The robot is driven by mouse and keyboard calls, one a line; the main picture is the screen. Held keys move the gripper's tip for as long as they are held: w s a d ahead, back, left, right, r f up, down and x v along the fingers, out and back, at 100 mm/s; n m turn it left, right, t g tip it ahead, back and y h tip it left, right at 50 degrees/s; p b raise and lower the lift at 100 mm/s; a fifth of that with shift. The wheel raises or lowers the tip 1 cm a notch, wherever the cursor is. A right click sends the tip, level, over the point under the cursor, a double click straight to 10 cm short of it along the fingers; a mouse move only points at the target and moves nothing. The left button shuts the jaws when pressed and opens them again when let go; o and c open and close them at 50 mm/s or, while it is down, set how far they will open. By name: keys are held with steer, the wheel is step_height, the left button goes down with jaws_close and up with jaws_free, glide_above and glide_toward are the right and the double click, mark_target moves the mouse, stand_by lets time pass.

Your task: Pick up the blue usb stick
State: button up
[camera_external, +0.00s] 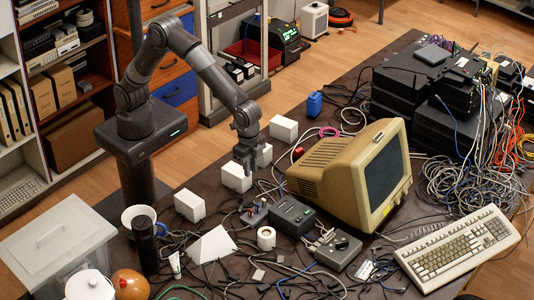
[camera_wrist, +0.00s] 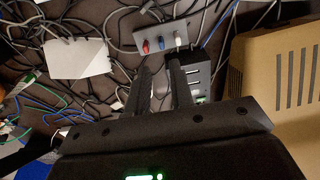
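A small blue stick (camera_wrist: 162,43) stands in a grey hub (camera_wrist: 150,62) in the wrist view, between a red stick (camera_wrist: 146,47) and a white one (camera_wrist: 180,38). In the external view the hub (camera_external: 254,216) lies on the table left of a black box; its blue stick is too small to make out there. My gripper (camera_external: 246,168) hangs fingers down above the table, behind the hub. In the wrist view my gripper (camera_wrist: 157,68) shows a gap between its fingers, with nothing held, and the hub lies beyond the fingertips.
A black box (camera_external: 293,215) and a beige monitor (camera_external: 330,165) stand right of the hub. White boxes (camera_external: 190,205) stand at the table's left side. Loose cables cover the table around the hub. A blue container (camera_external: 314,104) stands further back.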

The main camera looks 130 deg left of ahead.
glide_above(257, 204)
step_height(257, 204, down, 4)
step_height(257, 204, down, 12)
steer(key=shift+r, duration=0.25)
jaws_close()
stand_by(0.4)
